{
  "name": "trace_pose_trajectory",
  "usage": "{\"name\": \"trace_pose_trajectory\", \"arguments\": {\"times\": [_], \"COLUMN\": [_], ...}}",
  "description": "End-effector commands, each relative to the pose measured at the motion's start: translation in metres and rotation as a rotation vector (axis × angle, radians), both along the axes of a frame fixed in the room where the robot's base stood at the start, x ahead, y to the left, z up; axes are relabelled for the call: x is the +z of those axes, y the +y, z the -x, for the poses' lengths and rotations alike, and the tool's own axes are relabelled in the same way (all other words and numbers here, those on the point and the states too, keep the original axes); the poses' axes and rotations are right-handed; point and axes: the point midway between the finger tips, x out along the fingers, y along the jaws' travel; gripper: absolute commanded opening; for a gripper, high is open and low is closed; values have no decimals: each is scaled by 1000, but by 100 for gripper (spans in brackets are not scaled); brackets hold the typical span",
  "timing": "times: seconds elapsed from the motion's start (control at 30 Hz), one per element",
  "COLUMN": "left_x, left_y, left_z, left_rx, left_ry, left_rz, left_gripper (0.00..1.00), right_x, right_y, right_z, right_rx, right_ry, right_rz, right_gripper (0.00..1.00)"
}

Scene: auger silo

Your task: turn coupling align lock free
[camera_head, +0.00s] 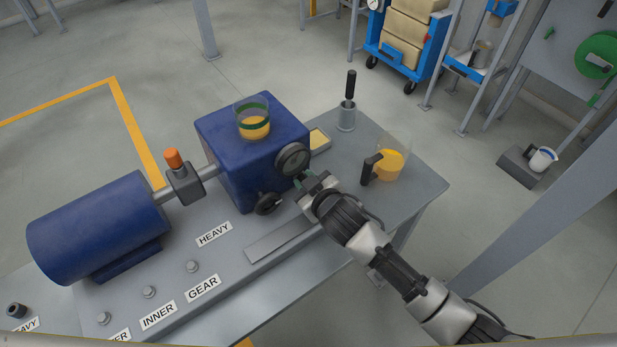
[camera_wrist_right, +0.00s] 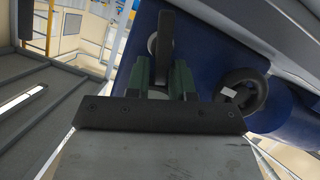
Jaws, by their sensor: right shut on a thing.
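A blue gearbox block (camera_head: 245,165) stands on the grey bench, joined by a grey shaft to a blue motor cylinder (camera_head: 100,225). On the shaft sits a grey coupling block (camera_head: 186,185) with an upright orange-topped knob (camera_head: 172,158). A dark round handwheel (camera_head: 291,160) is on the gearbox's right face, and a smaller black wheel (camera_head: 268,203) is lower down. My right gripper (camera_head: 305,181) is at the lower rim of the upper handwheel. In the right wrist view, its green fingers (camera_wrist_right: 164,76) are shut on the dark rim (camera_wrist_right: 164,40). My left gripper is out of view.
A clear cup (camera_head: 253,120) with yellow contents stands on the gearbox. Labels and knobs line the front.

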Motion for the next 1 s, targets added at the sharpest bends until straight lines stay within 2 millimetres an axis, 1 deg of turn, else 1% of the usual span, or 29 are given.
{"name": "trace_pose_trajectory", "arguments": {"times": [0.2, 0.43, 0.63, 1.0], "left_x": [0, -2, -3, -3], "left_y": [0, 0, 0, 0], "left_z": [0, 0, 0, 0], "left_rx": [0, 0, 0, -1], "left_ry": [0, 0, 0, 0], "left_rz": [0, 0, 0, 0], "left_gripper": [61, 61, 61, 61], "right_x": [-3, -4, -4, -4], "right_y": [4, 5, 6, 6], "right_z": [3, 4, 4, 5], "right_rx": [1, 0, 0, 1], "right_ry": [-85, -147, -170, -173], "right_rz": [117, 202, 235, 239], "right_gripper": [0, 0, 0, 0]}}
